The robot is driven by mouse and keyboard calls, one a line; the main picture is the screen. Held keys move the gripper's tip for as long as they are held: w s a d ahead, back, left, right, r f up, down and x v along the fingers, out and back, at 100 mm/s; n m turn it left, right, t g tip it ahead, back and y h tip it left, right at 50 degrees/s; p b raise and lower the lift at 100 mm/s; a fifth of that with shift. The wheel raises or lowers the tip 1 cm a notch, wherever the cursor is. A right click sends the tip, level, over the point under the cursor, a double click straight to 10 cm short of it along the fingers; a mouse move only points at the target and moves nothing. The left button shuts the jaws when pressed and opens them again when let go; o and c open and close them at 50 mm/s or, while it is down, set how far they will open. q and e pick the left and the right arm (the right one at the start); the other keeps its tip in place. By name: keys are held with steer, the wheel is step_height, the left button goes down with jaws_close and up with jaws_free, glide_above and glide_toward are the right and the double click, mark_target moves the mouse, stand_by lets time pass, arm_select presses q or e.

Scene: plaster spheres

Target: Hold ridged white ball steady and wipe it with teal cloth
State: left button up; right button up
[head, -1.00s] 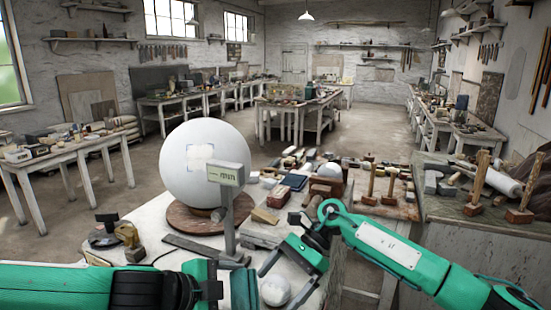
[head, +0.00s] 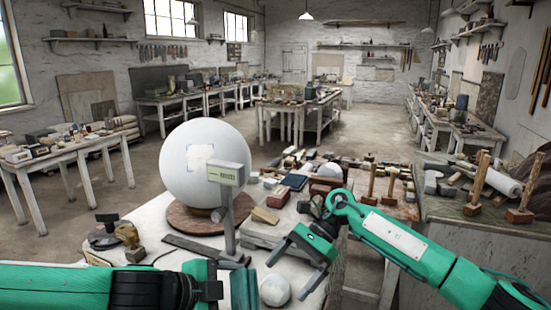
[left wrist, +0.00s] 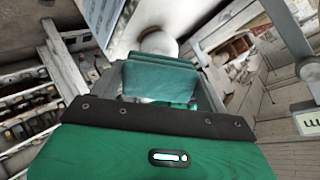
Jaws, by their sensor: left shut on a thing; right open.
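A small white ball (head: 274,290) sits at the front of the white table in the head view; its ridges are too fine to make out. It also shows, partly hidden, behind the cloth in the left wrist view (left wrist: 158,42). My left gripper (head: 222,286) is shut on the teal cloth (head: 243,288), which hangs just left of the ball. The folded cloth fills the space between the fingers in the left wrist view (left wrist: 160,80). My right gripper (head: 287,277) is open and empty, its fingers pointing down-left beside and above the ball.
A large white sphere (head: 205,160) stands on a round brown turntable (head: 187,222) behind the ball. Wooden blocks (head: 265,216), mallets and another white ball crowd the table's right and back.

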steer(key=shift+v, duration=1.95)
steer(key=v, duration=1.2)
